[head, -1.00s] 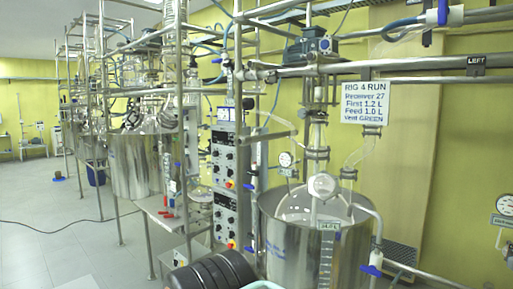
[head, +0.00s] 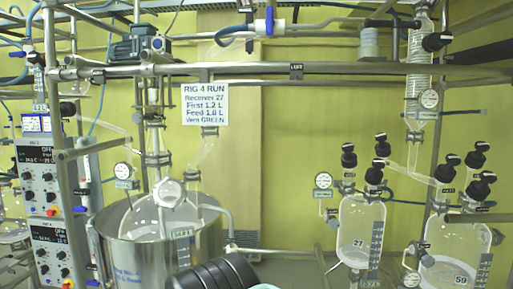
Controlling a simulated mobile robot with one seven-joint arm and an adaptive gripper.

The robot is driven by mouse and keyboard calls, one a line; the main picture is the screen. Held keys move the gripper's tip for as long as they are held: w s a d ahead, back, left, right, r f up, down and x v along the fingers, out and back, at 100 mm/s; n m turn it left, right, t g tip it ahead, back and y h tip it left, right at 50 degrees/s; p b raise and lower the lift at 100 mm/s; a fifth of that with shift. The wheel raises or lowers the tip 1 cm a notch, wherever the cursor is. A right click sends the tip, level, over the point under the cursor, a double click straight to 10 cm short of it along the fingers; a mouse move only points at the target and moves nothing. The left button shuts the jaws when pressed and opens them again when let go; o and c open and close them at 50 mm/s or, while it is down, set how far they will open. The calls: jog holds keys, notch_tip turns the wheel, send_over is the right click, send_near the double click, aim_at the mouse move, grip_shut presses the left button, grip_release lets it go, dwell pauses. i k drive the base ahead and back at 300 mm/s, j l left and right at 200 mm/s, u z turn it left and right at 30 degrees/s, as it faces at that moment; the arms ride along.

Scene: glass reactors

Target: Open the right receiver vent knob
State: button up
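Two glass receivers stand at the right of the head view. The left one (head: 358,225) is marked 27 and the right one (head: 455,245) is marked 59. Each carries black knobs on its top fittings. Above the right receiver are a knob (head: 480,190) and others (head: 474,160) with small tags; the tag text is too small to read, so I cannot tell which is the vent. The right receiver is partly cut off by the lower right corner.
A steel vessel (head: 115,250) with a glass reactor stands at left. Control boxes (head: 42,180) stand far left. A metal rail frame crosses the view.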

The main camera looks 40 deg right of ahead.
aim_at(479, 145)
jog(key=z, duration=2.7)
